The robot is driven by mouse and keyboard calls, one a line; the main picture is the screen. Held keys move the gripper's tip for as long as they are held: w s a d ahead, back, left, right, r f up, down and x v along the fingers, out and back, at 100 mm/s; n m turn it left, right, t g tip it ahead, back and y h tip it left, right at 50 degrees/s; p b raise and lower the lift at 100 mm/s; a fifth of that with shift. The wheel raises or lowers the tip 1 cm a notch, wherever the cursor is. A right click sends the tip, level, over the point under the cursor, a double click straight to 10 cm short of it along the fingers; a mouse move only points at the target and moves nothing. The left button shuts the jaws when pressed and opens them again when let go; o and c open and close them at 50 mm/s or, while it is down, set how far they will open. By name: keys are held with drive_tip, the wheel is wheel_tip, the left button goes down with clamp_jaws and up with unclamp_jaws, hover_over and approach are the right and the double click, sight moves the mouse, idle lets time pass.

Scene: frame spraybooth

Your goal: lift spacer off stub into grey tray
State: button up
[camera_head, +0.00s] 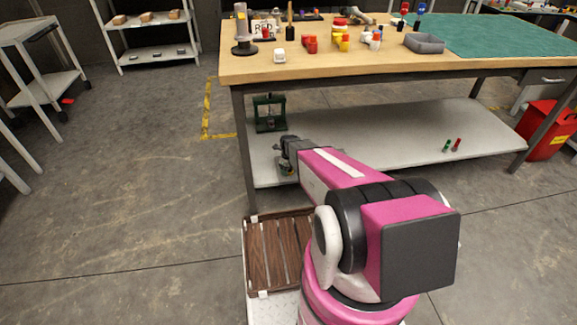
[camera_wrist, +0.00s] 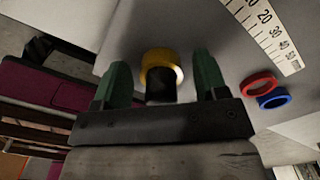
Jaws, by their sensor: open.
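In the wrist view, my gripper (camera_wrist: 162,62) is open, with one green finger on each side of a yellow ring-shaped spacer (camera_wrist: 158,56). The spacer sits at a short black stub (camera_wrist: 161,88); I cannot tell how far it goes around it. Neither finger visibly touches the ring. In the head view, my gripper (camera_head: 285,168) is low, by the front left of the bench's lower shelf, and my arm hides the spacer and stub. The grey tray (camera_head: 424,43) stands on the bench top, towards the right, beside a green mat.
A red ring (camera_wrist: 258,82) and a blue ring (camera_wrist: 274,98) lie right of my gripper, near a scale strip (camera_wrist: 262,30). A green stand (camera_head: 269,113) is on the lower shelf (camera_head: 400,140). The wooden bench top (camera_head: 340,70) overhangs it. A slatted brown crate (camera_head: 277,252) is nearby.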

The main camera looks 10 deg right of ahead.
drive_tip(key=shift+f, duration=0.1)
drive_tip(key=c, duration=1)
drive_tip(key=shift+r, duration=0.25)
drive_tip(key=shift+r, duration=3)
